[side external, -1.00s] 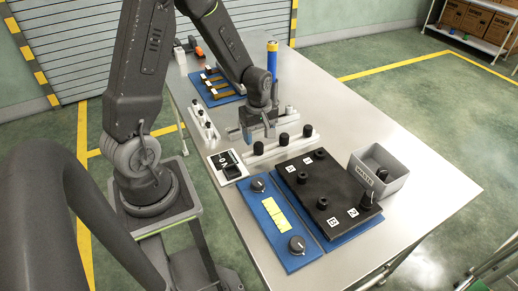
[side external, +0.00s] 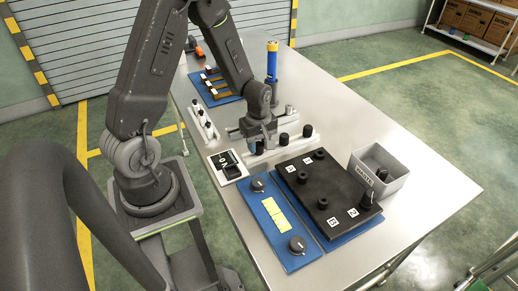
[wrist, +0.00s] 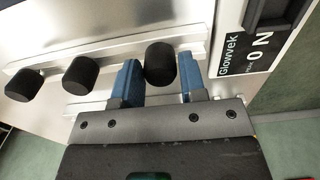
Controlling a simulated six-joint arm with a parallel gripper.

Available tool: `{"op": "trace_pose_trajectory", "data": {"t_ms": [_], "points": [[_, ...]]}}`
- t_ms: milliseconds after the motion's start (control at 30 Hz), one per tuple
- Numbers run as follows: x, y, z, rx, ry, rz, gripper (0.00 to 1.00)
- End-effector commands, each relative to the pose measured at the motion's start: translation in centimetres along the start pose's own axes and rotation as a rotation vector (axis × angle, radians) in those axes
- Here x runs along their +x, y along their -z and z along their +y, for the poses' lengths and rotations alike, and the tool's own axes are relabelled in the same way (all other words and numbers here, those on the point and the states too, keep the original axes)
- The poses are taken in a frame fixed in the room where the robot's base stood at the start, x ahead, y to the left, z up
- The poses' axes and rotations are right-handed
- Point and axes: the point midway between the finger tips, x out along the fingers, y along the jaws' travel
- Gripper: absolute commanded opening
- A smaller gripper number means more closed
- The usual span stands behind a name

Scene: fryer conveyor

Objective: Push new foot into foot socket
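Three black cylindrical feet stand on a pale rail; the nearest one (side external: 259,147) is at my gripper (side external: 254,137). In the wrist view, the blue fingers of my gripper (wrist: 160,82) stand on either side of this foot (wrist: 160,62), apparently with a slight gap, so I take them as open. The other two rail feet (wrist: 80,75) (wrist: 24,85) stand to the left, free. The black plate (side external: 335,185) lies on a blue base and carries dark round posts near its numbered labels. Socket openings are too small to make out.
A grey waste bin (side external: 398,185) with a dark piece inside stands right of the plate. A blue panel with two knobs (side external: 280,222) lies left of it. A small display box (side external: 229,168) is near my gripper. A blue-yellow upright tool (side external: 272,62) stands behind. The table's right side is clear.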

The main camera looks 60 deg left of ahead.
Motion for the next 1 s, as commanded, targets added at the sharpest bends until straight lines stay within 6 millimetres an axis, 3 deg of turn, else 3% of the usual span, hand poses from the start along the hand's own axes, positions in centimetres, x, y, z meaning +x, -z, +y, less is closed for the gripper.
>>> {"op": "trace_pose_trajectory", "data": {"t_ms": [333, 1000], "points": [[0.0, 0.0, 0.0, 0.000, 0.000, 0.000, 0.05], [-3.2, 0.0, 0.1, 0.000, -0.002, 0.001, 0.04]]}}
